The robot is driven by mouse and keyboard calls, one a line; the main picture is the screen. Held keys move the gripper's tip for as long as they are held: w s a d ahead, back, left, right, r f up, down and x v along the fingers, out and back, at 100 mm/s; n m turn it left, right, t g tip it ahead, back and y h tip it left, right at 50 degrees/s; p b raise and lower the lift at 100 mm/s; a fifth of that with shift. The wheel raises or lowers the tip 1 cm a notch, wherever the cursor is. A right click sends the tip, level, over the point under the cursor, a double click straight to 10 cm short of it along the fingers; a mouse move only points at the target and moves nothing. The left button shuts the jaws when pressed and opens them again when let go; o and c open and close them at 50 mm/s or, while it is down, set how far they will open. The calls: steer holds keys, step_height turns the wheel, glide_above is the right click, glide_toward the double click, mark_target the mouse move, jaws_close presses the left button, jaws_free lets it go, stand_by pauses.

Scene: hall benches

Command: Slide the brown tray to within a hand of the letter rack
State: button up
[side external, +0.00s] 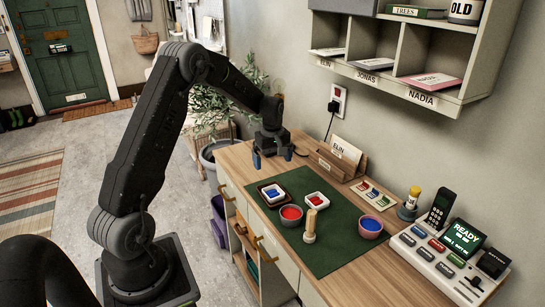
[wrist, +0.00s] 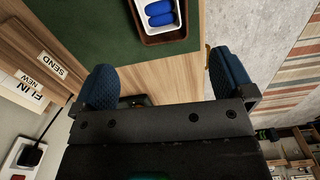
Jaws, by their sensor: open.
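The brown tray (side external: 267,204) is small and dark, and lies at the far left corner of the green mat. It carries a white dish (side external: 272,193) with blue pieces. The tray's rim (wrist: 172,40) also shows at the top of the wrist view. The wooden letter rack (side external: 328,166) stands by the wall, right of the tray, holding a letter marked ELIN. In the wrist view its labelled face (wrist: 60,62) is at the left. My gripper (side external: 272,157), with blue fingers, is open and empty above the bench's far end, beyond the tray. Its fingers (wrist: 165,78) are apart from the tray.
Cards (side external: 372,194) lie near the rack. Wall cubbies (side external: 405,50) overhang the bench.

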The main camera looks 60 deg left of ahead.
mark_target(311, 182)
step_height(311, 182, down, 13)
steer(key=shift+r, duration=0.1)
stand_by(0.3)
steer(key=c, duration=0.7)
steer(key=shift+w, duration=8)
steer(key=o, duration=0.7)
steer(key=shift+r, duration=0.1)
step_height(311, 182, up, 14)
